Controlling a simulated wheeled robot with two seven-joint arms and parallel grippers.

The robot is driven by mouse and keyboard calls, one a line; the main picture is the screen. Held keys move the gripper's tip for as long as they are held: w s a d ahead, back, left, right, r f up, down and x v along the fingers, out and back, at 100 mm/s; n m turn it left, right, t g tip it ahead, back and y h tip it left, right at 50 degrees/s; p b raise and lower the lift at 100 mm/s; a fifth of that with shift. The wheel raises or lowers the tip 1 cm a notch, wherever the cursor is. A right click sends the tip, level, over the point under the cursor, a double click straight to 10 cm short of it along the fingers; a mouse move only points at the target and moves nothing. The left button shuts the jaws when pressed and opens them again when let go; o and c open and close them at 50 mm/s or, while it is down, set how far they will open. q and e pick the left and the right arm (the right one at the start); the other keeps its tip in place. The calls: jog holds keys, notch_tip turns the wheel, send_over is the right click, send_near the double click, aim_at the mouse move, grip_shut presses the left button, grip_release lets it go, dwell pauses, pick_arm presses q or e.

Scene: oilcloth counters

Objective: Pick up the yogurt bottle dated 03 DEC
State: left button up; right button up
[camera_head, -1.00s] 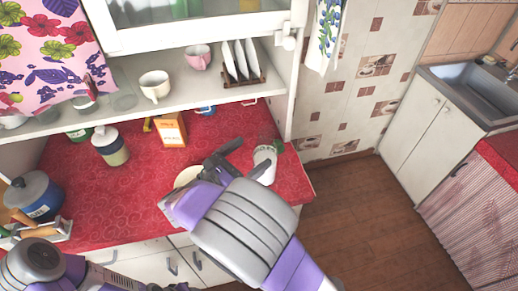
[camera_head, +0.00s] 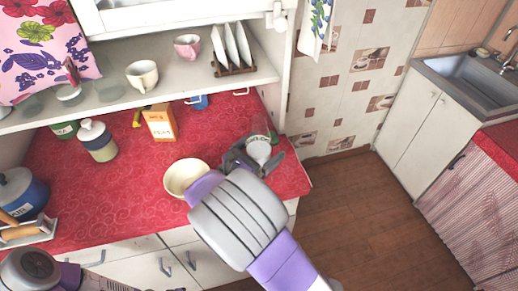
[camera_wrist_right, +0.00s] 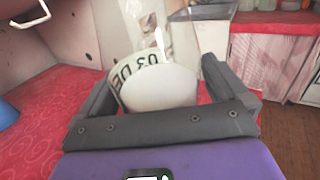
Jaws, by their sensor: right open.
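The white yogurt bottle (camera_head: 259,149) stands at the right end of the red counter. In the right wrist view the white bottle (camera_wrist_right: 160,88) fills the space between the fingers, and dark print reading "03 DE" shows on its side; the rest of the print is hidden. My right gripper (camera_head: 256,156) is open, with its fingers on either side of the bottle; it also shows in the right wrist view (camera_wrist_right: 158,80). I cannot tell whether either finger touches it. My left arm shows at the lower left, but its gripper is outside the view.
A cream bowl (camera_head: 186,178) stands just left of the right gripper. A green item (camera_head: 273,137) is close behind the bottle. An orange box (camera_head: 159,123) and a lidded jar (camera_head: 97,141) stand farther left. A shelf (camera_head: 190,88) overhangs the counter's back.

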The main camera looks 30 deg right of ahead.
jog(key=shift+d, duration=0.1)
jog(key=c, duration=1.4)
jog(key=shift+c, duration=0.9)
jog(key=shift+r, duration=0.15)
